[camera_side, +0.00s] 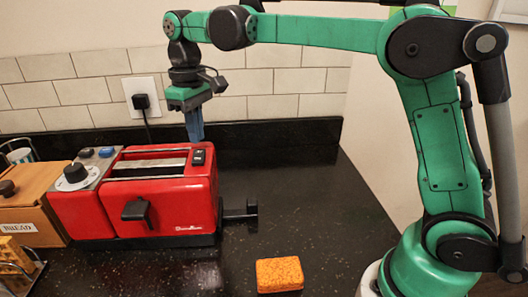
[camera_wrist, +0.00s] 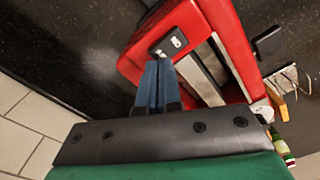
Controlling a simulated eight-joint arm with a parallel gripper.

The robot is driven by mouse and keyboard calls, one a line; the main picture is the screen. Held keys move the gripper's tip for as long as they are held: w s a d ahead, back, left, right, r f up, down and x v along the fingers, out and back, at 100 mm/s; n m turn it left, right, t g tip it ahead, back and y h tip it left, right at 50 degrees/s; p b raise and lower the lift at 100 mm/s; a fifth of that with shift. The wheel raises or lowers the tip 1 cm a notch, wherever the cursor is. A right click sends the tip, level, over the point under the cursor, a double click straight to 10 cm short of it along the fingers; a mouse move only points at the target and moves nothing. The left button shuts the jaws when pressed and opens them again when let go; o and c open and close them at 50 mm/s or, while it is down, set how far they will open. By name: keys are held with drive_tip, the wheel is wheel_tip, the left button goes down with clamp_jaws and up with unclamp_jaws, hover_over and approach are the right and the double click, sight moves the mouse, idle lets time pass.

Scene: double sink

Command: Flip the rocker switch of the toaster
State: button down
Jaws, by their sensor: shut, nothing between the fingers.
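The red toaster (camera_side: 172,212) stands on the dark counter, with a long slot in its top. Its small black rocker switch (camera_side: 198,157) is on the top at the right end. The switch also shows in the wrist view (camera_wrist: 168,45), just beyond the fingertips, with light marks on it. My gripper (camera_side: 196,138) points down above the switch, its blue fingers together and empty. In the wrist view the fingertips (camera_wrist: 159,66) are close to the switch; I cannot tell whether they touch it. Which way the rocker is tipped is not clear.
An orange sponge (camera_side: 279,275) lies on the counter in front. A black lever (camera_side: 240,212) sticks out from the toaster's right side. A wooden bread box (camera_side: 28,212) stands at the left. A plug and cord (camera_side: 142,101) are at the wall behind.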

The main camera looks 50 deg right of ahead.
sight(203, 151)
drive_tip(key=shift+f, duration=1.15)
idle(0.4)
drive_tip(key=shift+r, duration=3.55)
drive_tip(key=shift+s+d, duration=0.2)
drive_tip(key=shift+s, duration=0.1)
drive_tip(key=s+d+f+m+t, duration=0.3)
drive_tip(key=s+f+t, duration=0.4)
drive_tip(key=s, duration=0.6)
wheel_tip(203, 151, down, 3)
drive_tip(key=shift+d+r, duration=0.15)
drive_tip(key=shift+d, duration=0.35)
